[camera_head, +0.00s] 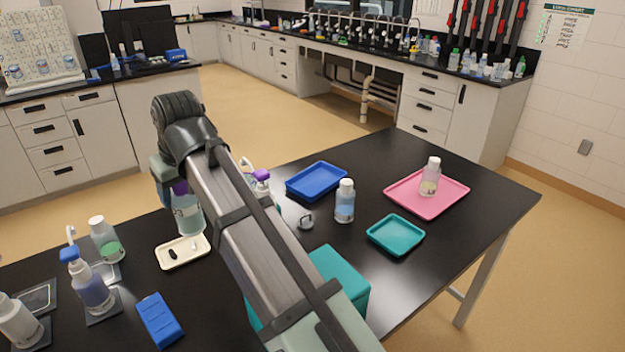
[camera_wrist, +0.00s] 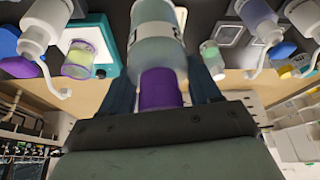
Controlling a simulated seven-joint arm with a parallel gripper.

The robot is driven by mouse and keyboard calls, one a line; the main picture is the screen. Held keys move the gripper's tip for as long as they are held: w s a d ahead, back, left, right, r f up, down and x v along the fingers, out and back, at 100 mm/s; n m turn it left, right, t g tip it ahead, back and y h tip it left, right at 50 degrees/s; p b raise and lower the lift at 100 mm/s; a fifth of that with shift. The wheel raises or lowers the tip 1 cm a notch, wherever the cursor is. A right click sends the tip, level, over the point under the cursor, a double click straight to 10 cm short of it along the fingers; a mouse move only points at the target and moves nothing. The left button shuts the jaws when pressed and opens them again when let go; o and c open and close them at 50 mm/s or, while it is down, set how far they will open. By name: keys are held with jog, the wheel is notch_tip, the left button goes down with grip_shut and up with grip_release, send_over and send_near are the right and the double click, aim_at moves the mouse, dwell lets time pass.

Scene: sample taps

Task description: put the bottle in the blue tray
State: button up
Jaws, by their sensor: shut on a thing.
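My gripper (camera_head: 168,180) is shut on a purple-capped bottle (camera_head: 188,214) with a clear body and pale contents. In the wrist view my gripper (camera_wrist: 160,90) has its fingers either side of the purple cap, and the bottle body (camera_wrist: 157,40) extends beyond it. The bottle looks about upright in the head view, near a small cream tray; I cannot tell whether its base touches the table. The blue tray (camera_head: 316,180) lies to the right of my arm, towards the back of the black table, and looks empty. My arm hides part of the table between them.
Right of the blue tray stand a white-capped bottle (camera_head: 345,205), an empty teal tray (camera_head: 396,236) and a pink tray (camera_head: 400,198) holding another bottle (camera_head: 430,180). A purple-capped item (camera_head: 262,178) is partly hidden by my arm. Several bottles and a blue box (camera_head: 159,320) stand left.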

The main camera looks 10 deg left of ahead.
notch_tip(320, 180, up, 12)
jog(key=shift+w+f, duration=0.1)
jog(key=shift+f, duration=0.1)
jog(key=w+d+m+t+h, duration=0.15)
jog(key=w+d, duration=0.55)
jog(key=w, duration=0.9)
jog(key=w+d+m, duration=0.3)
jog(key=w+d, duration=0.4)
jog(key=w, duration=0.8)
jog(key=w+d+m+h, duration=0.15)
jog(key=w+d, duration=0.65)
jog(key=w, duration=0.8)
notch_tip(320, 180, down, 28)
jog(key=y, duration=0.1)
jog(key=shift+a+f+m, duration=0.2)
jog(key=shift+a+m, duration=0.05)
jog(key=shift+m, duration=0.15)
jog(key=shift+s, duration=0.15)
jog(key=o, duration=1.6)
jog(key=shift+f, duration=0.1)
